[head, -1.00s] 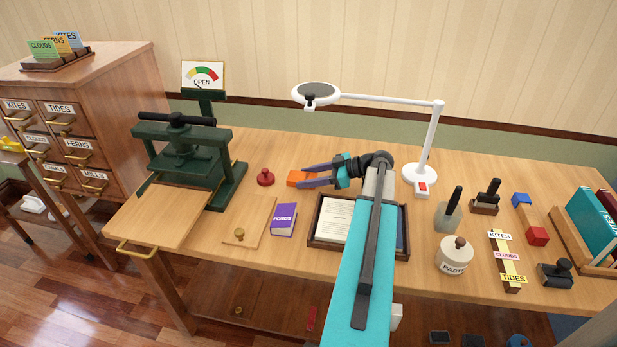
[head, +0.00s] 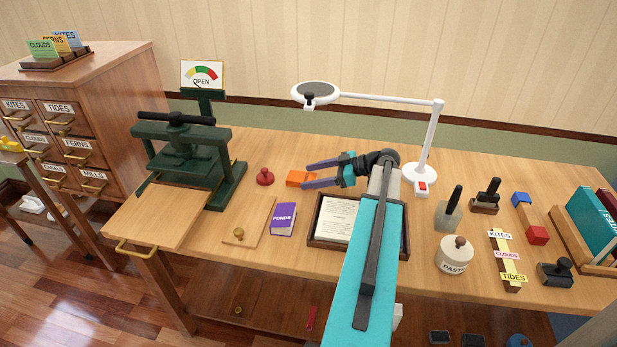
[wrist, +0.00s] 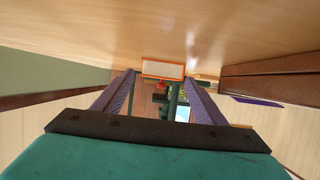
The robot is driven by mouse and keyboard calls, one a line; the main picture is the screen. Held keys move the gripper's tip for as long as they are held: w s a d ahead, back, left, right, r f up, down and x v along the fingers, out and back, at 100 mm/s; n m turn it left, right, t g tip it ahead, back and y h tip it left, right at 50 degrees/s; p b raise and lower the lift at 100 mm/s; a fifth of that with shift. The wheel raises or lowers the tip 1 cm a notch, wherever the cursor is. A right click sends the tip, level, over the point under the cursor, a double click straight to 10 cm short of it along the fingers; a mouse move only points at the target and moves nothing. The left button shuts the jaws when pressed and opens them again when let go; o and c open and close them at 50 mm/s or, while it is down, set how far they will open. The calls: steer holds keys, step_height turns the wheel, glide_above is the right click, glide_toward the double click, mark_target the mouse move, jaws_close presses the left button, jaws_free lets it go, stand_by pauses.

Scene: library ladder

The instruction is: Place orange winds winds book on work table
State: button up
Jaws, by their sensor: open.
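The orange book (head: 299,178) lies on the work table (head: 265,152), to the right of the red knob-topped stamp. Its title cannot be read. My gripper (head: 306,174) is open at the book's right side, its fingers pointing left, and it looks empty. In the wrist view the orange book (wrist: 163,69) shows its pale page edge just beyond and between the tips of my gripper (wrist: 160,85), apart from the fingers.
A green press (head: 185,160) stands to the left. A purple PONDS book (head: 283,219) and a framed tray (head: 318,240) lie in front. A white magnifier lamp (head: 430,145) stands to the right. The red stamp (head: 265,177) is close by.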

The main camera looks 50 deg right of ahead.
steer(key=b+v, duration=0.1)
steer(key=v, duration=0.9)
steer(key=shift+r, duration=0.1)
stand_by(0.5)
